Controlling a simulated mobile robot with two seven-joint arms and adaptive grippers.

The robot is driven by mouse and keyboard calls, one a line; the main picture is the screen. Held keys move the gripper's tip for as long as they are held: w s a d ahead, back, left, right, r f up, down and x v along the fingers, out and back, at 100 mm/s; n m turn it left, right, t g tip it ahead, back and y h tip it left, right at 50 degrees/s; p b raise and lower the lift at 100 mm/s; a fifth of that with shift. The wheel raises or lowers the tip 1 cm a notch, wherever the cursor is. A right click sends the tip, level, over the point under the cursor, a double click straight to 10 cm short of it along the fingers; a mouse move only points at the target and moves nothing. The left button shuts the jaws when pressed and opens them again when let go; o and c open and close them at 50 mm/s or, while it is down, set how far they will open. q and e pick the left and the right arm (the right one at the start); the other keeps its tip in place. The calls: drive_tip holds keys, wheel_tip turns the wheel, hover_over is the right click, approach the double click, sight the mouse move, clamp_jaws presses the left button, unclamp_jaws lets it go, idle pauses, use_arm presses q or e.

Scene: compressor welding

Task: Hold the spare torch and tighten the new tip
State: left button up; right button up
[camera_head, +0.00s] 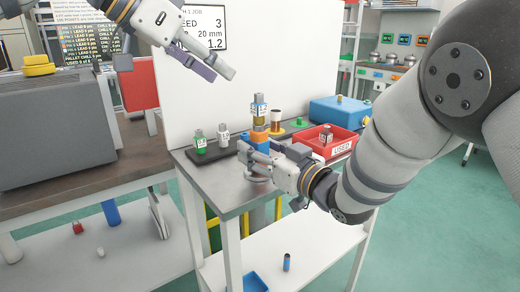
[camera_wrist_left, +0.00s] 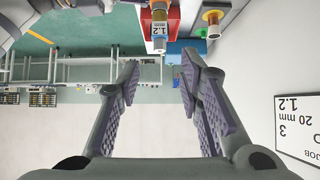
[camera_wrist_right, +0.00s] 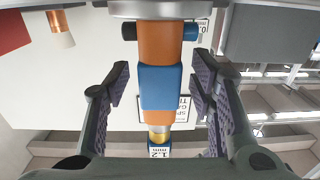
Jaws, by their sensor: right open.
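The spare torch (camera_head: 257,138) stands upright at the table's front, orange with a blue band. A brass tip (camera_head: 258,112) with a label reading 1.2 is on its top; the label also shows in the right wrist view (camera_wrist_right: 158,152). My right gripper (camera_head: 258,158) is open, its fingers on both sides of the torch (camera_wrist_right: 160,88) with gaps in the right wrist view. My left gripper (camera_head: 221,72) is open and empty, above and left of the torch. The left wrist view shows a 1.2 label (camera_wrist_left: 159,30) beyond its spread fingers.
A green tip (camera_head: 198,144) and a grey tip (camera_head: 223,135) stand left on the dark strip. A red bin (camera_head: 345,147) marked USED holds a tip (camera_head: 325,134). A blue box (camera_head: 340,112) is behind it. A white panel (camera_head: 190,105) rises behind the table.

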drive_tip(key=shift+w+a, duration=0.25)
drive_tip(key=shift+c, duration=0.2)
